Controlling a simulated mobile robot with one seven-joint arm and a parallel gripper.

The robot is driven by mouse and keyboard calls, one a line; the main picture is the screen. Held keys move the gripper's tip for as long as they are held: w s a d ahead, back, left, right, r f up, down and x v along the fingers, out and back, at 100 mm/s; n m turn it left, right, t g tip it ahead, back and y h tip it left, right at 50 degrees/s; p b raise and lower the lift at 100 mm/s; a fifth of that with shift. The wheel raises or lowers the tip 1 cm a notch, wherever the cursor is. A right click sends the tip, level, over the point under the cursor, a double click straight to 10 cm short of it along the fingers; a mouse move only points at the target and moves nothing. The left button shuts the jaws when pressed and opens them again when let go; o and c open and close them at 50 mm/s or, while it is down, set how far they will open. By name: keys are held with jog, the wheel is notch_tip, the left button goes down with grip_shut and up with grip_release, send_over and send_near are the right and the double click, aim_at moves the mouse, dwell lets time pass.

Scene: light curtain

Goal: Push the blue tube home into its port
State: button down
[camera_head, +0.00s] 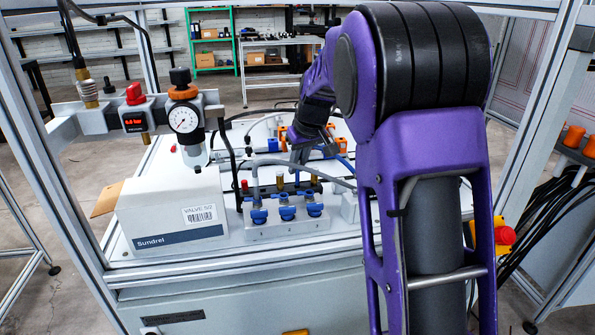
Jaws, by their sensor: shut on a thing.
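My gripper (301,156) is small and partly hidden by my own arm, behind the front fittings on the bench. It is shut, apparently on the blue tube (344,159), which shows as a short blue length just right of the fingers before my arm hides it. The tube's tip and the exact grip are too small to tell. A light grey block at the front carries three blue push-in ports: left (258,215), middle (287,212) and right (313,209). A grey tube (290,163) rises from the left port and arches right. I cannot tell which port belongs to the blue tube.
Orange and blue fittings (339,146) sit behind. Aluminium frame posts (50,130) flank the bench. A red stop button (504,236) is at the right.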

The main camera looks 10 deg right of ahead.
notch_tip(320, 180, up, 8)
jog(key=p, duration=0.1)
jog(key=shift+s+d+f+b, duration=0.2)
jog(key=shift+s+f+b, duration=0.5)
jog(key=shift+s, duration=0.55)
jog(key=shift+s+d+f+b, duration=0.25)
jog(key=shift+s+f+b, duration=0.45)
jog(key=shift+s, duration=0.6)
jog(key=shift+s+d+f+b, duration=0.2)
jog(key=shift+s+f+b, duration=0.5)
jog(key=shift+s, duration=0.55)
jog(key=shift+f+b, duration=0.6)
jog(key=shift+f, duration=0.75)
jog(key=c, duration=0.8)
grip_release()
